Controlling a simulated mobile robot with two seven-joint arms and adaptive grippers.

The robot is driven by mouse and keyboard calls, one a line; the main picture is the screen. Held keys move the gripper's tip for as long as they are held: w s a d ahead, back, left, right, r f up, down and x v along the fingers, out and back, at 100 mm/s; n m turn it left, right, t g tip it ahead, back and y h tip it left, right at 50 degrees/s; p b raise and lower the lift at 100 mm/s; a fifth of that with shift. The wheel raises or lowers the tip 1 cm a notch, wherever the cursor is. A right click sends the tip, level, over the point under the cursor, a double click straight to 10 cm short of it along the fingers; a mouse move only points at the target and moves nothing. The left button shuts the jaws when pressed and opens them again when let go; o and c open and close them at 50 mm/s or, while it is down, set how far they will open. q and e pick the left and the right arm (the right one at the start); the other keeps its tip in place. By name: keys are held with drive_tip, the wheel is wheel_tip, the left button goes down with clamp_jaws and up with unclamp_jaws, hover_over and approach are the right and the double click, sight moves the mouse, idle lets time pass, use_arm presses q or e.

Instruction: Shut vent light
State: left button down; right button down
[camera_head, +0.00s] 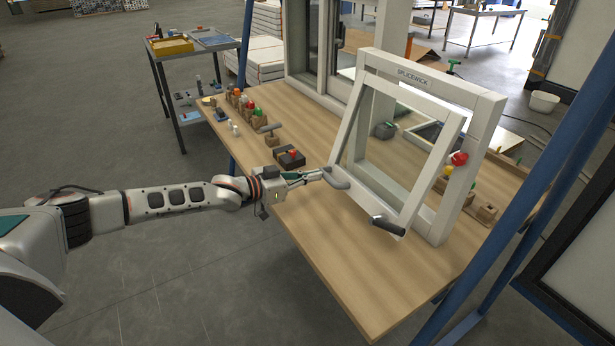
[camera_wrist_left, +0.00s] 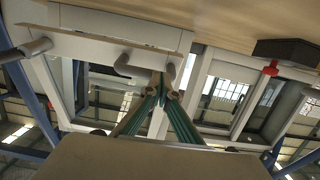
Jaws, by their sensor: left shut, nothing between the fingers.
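The vent light is a white framed window on the wooden bench. Its sash (camera_head: 375,197) is tilted out at the bottom from the upright outer frame (camera_head: 470,170), with a gap between them at the lower side. A grey handle (camera_head: 338,179) is at the sash's lower left corner and a dark-gripped handle (camera_head: 387,225) at its lower right. My left gripper (camera_head: 322,174) is shut and empty, its fingertips right by the left handle. In the left wrist view the fingertips (camera_wrist_left: 165,92) are close to the curved handle (camera_wrist_left: 126,66); contact is unclear. My right gripper is not seen.
The wooden bench (camera_head: 330,270) is clear in front of the sash. Small blocks with coloured knobs (camera_head: 240,103) and a dark block with a red knob (camera_head: 291,157) stand left of it. A blue post (camera_head: 500,230) stands at right.

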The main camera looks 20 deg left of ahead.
use_arm(q)
drive_tip(key=w+d+f+b, duration=0.1)
drive_tip(key=w, duration=0.1)
drive_tip(key=w+d+f, duration=0.1)
drive_tip(key=d+f, duration=0.1)
drive_tip(key=shift+w+f+b, duration=0.1)
drive_tip(key=shift+w+b, duration=0.25)
drive_tip(key=shift+b, duration=0.05)
drive_tip(key=shift+w+d, duration=0.25)
drive_tip(key=shift+s+a, duration=0.1)
